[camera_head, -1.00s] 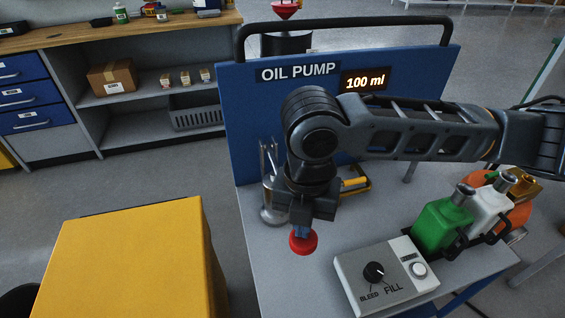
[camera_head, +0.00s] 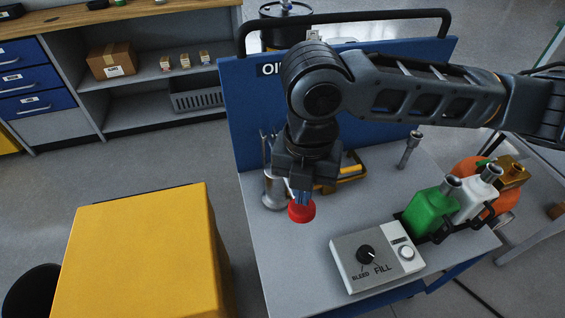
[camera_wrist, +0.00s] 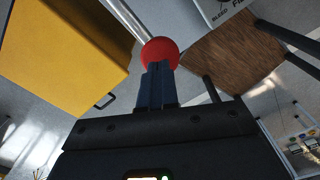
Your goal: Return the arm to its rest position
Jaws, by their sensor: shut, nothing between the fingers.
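My gripper (camera_head: 302,198) points down over the grey bench top (camera_head: 268,245), in front of the blue oil pump panel (camera_head: 240,115). Its fingers are shut with nothing between them; they also show in the wrist view (camera_wrist: 157,85). A red round knob (camera_head: 301,211) shows just beyond the fingertips. In the wrist view the knob (camera_wrist: 160,53) has a metal rod running up and left from it. I cannot tell whether the fingertips touch it. My arm reaches in from the right, bent, and hides most of the panel's lettering and its display.
A control box (camera_head: 377,257) with a black dial stands at the bench front. Green (camera_head: 430,212) and white (camera_head: 478,195) bottles stand to its right. A yellow block (camera_head: 140,250) is at left. A metal cylinder (camera_head: 276,190) and a yellow-handled tool (camera_head: 352,172) lie close to my gripper.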

